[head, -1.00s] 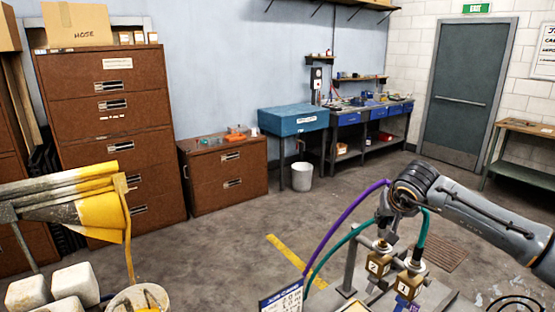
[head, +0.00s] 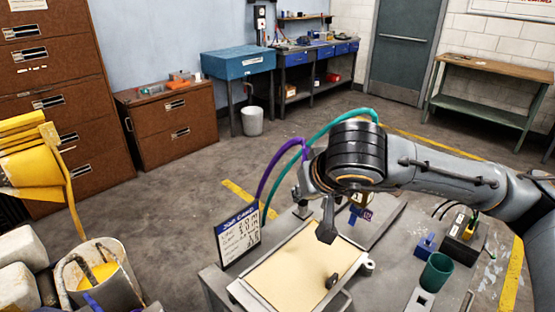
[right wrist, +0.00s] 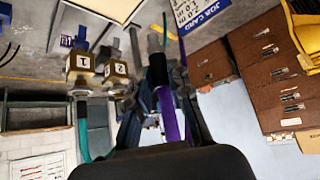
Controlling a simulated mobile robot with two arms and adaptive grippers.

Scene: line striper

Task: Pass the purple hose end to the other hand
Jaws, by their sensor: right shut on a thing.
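The purple hose (head: 270,172) rises in an arc behind the job card in the head view and runs behind my right wrist. In the right wrist view the purple hose (right wrist: 170,118) lies between the fingers of my right gripper (right wrist: 158,78), which is shut on its dark-sleeved end (right wrist: 157,72). In the head view my wrist hides most of this grip. My left gripper is not in view.
A teal hose (head: 320,128) arcs beside the purple one. Brass blocks marked 2 (right wrist: 80,64) and 1 (right wrist: 116,68) show in the wrist view. A job card (head: 240,238), cream tray (head: 305,262), teal cup (head: 437,272) and bucket (head: 125,280) stand around.

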